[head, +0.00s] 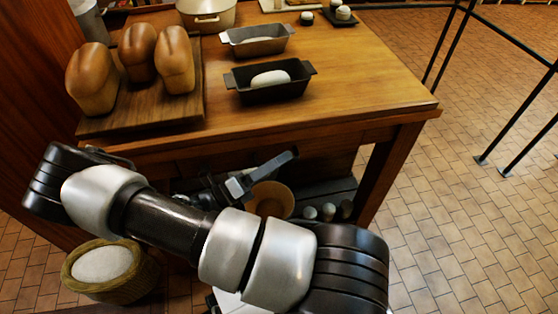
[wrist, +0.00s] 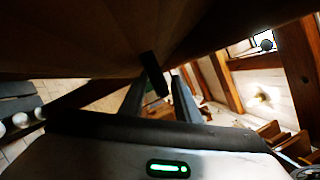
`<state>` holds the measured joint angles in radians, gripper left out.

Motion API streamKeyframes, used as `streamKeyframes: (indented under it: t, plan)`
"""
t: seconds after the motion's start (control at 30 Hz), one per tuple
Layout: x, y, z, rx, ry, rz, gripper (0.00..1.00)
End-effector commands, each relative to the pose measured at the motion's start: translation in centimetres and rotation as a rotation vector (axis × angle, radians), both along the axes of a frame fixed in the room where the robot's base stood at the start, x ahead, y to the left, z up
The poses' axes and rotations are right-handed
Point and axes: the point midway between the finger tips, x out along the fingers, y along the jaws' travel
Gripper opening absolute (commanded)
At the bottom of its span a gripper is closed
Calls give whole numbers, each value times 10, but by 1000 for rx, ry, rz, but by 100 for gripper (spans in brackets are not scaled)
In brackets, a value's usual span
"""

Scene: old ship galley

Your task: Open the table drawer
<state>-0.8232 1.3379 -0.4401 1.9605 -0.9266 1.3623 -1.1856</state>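The wooden table (head: 340,95) fills the upper middle of the head view. Its front below the top edge is in shadow and partly hidden by my arm, so the drawer's outline is not clear. My gripper (head: 282,163) is just in front of this side, below the tabletop edge. In the wrist view my gripper (wrist: 164,92) has its two fingers apart. A short dark bar, seemingly a handle (wrist: 152,70), shows at the fingertips, close to the left finger. Dark wood spreads above it. I cannot tell whether the fingers touch the bar.
Loaves (head: 140,55) on a board, two loaf pans (head: 268,82) and a pot (head: 206,14) stand on the table. A bowl (head: 270,200) and several jars are on the shelf below. A basket (head: 110,272) is on the floor at left. Tiled floor is clear at right, beyond black railings.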

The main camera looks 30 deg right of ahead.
Motion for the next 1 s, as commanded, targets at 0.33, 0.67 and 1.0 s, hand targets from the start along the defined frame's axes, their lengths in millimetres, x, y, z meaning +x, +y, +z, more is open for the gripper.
streamKeyframes:
  t: [0.33,0.67,1.0]
  plan:
    - [0,0,0,0,0,0,2]
    - [-1,1,0,0,1,0,0]
    - [-36,11,3,0,5,0,0]
